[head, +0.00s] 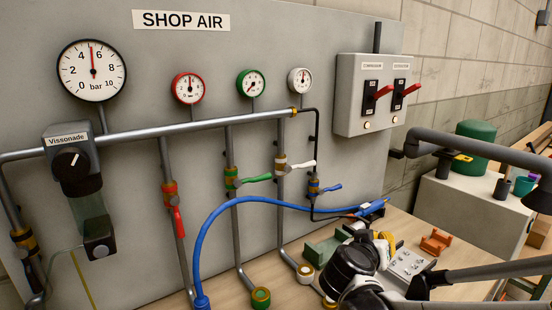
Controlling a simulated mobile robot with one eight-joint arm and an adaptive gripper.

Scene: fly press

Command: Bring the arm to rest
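My arm comes in from the lower right, and a black rounded part with white edges (350,268), which looks like its wrist, is low over the wooden bench (285,266). My gripper (378,250) seems to be at the far side of that part, close to a silver block with holes (407,262) and a green block (325,250). Its fingers are small and mixed with the parts behind, so I cannot tell whether they are open or hold anything, or whether they touch the bench items.
The grey panel (215,60) carries gauges, pipes and valves; the red valve handle (177,222) points down, the others lie across. A blue hose (262,198) arches to the bench. An orange bracket (436,242) lies right of the silver block. A grey tube (470,148) spans the right.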

